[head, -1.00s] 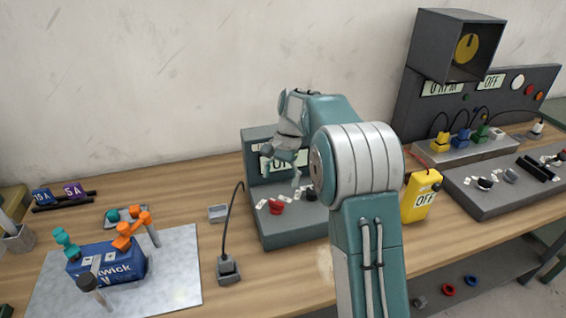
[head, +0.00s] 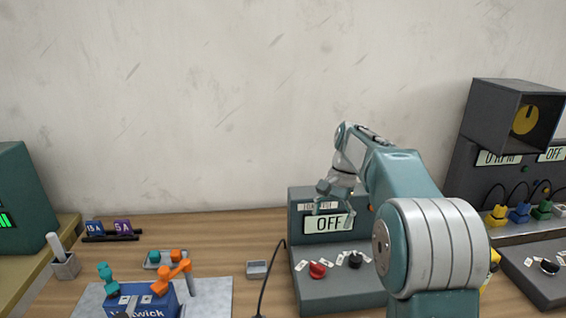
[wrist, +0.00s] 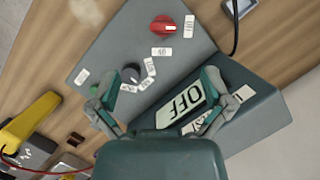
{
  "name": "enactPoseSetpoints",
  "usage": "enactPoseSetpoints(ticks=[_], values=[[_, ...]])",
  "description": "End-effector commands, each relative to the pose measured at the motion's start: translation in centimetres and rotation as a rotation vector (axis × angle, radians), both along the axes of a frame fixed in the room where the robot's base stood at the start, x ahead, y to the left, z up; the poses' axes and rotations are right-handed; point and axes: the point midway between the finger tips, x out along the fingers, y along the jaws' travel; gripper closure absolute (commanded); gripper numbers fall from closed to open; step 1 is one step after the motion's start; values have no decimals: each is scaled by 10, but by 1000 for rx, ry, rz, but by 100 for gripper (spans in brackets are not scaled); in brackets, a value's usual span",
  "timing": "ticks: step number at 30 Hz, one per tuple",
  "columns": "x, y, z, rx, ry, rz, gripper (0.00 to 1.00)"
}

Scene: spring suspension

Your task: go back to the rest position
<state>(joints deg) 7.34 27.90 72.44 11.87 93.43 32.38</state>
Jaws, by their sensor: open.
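My gripper (head: 337,193) hangs in front of the grey control box (head: 338,292), near its upright panel that reads OFF (head: 329,223). In the wrist view my gripper (wrist: 165,88) has its two fingers spread wide apart, with nothing between them but the box below. The box has a red knob (head: 317,269) and a black knob (head: 355,260). The red knob (wrist: 163,26) and black knob (wrist: 131,73) also show in the wrist view. My arm hides part of the box's right side in the head view.
At the left are a blue battery (head: 150,301) with orange and teal clamps, a metal mat (head: 212,295) and a fuse rack (head: 110,237). A small grey tray (head: 257,269) lies beside the box. A speaker-like housing (head: 510,115) stands at right. A yellow meter (wrist: 30,120) shows in the wrist view.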

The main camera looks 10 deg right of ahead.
Motion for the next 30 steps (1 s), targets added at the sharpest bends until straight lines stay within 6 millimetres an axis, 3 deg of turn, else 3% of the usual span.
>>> enactPoseSetpoints(ticks=[1,6,14,22,30], values=[[-12,4,12,-9,-37,23,0],[-50,11,35,-41,-150,106,0],[-115,20,55,-102,-320,241,0],[-185,25,53,-175,-490,391,0],[-251,27,30,-261,-651,547,0]])
